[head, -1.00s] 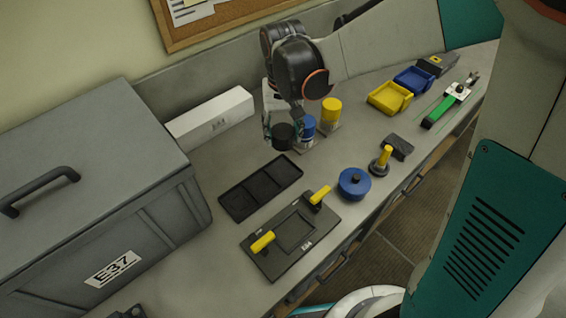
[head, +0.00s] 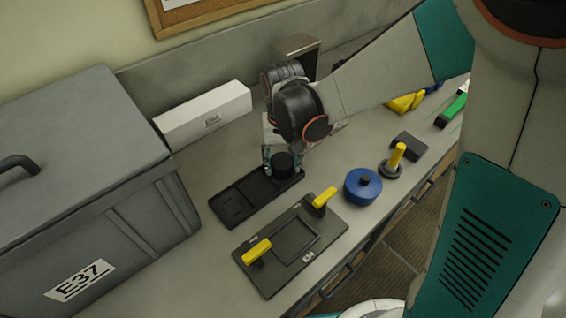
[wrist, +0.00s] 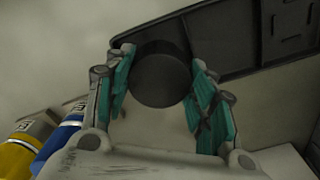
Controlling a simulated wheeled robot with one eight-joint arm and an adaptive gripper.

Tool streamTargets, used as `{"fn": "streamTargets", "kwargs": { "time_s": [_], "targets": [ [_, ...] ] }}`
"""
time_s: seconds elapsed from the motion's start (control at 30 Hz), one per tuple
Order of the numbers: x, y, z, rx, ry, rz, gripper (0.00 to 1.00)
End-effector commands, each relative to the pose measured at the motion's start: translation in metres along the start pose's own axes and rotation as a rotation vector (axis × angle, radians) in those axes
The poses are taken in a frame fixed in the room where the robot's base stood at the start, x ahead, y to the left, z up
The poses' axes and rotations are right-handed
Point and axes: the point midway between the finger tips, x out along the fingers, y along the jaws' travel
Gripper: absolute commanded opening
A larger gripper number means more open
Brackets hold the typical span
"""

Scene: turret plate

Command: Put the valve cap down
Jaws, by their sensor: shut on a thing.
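The valve cap (head: 283,166) is a dark, round, short cylinder. My gripper (head: 283,160) is shut on it, with a finger at each side. In the wrist view the valve cap (wrist: 160,74) sits between the teal fingers of my gripper (wrist: 160,82). The cap is at the right end of the dark compartment tray (head: 236,209), over or in its right compartment; I cannot tell whether it touches the tray. The wrist view shows the tray (wrist: 240,40) behind the cap. My arm hides part of the bench behind the gripper.
A black plate with yellow handles (head: 290,250) lies in front of the tray. A blue round knob (head: 362,188) and a yellow-handled piece (head: 395,160) stand to the right. A white box (head: 205,115) and a large grey case (head: 90,190) stand left. Blue and yellow cylinders show in the wrist view (wrist: 60,135).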

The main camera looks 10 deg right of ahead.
Motion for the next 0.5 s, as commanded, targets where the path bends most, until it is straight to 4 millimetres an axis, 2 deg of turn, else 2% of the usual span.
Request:
{"fn": "streamTargets", "kwargs": {
  "time_s": [0.4, 0.43, 0.5],
  "targets": [
    [0.0054, -0.0001, 0.0004, 0.0, 0.0, 0.0, 0.29],
    [0.0055, -0.0001, 0.0004, 0.0, 0.0, 0.0, 0.53],
    [0.0045, -0.0001, 0.0004, 0.0, 0.0, 0.0, 0.69]
  ]
}}
